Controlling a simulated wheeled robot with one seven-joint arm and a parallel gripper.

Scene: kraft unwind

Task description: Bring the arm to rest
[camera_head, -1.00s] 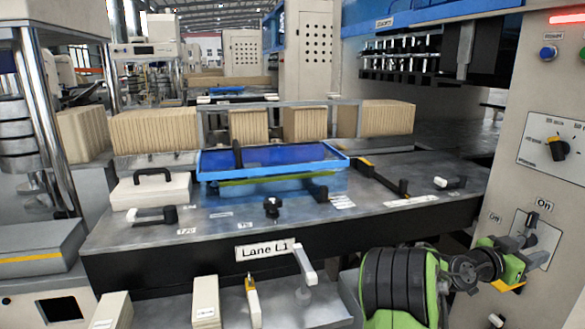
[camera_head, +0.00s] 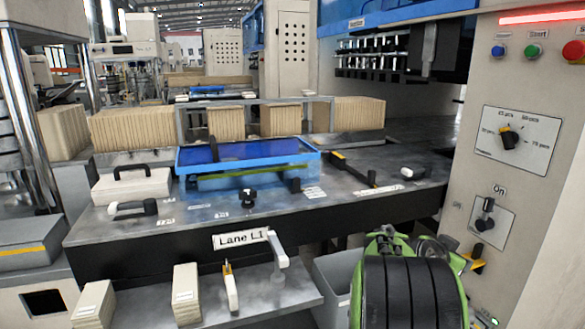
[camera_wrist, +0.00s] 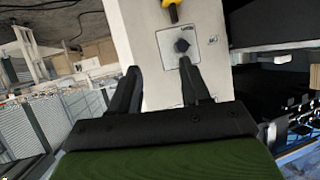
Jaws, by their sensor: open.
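My green and black arm fills the lower right of the head view, bent close to the camera. It hides most of my gripper there. In the wrist view my gripper (camera_wrist: 158,68) is open, with its two dark fingers apart and nothing between them. It points towards a pale control panel. A dark rotary switch (camera_wrist: 182,46) on a light plate shows beyond the fingers, near the right fingertip in the picture, and contact cannot be told. The same switch (camera_head: 485,219) is in the head view, below the word "On".
The pale machine column (camera_head: 545,90) stands at right with a dial (camera_head: 508,138) and coloured buttons. The bench marked "Lane L1" (camera_head: 240,239) carries a blue tray (camera_head: 245,156) and a white handled box (camera_head: 131,187). A grey bin (camera_head: 333,285) stands beside my arm.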

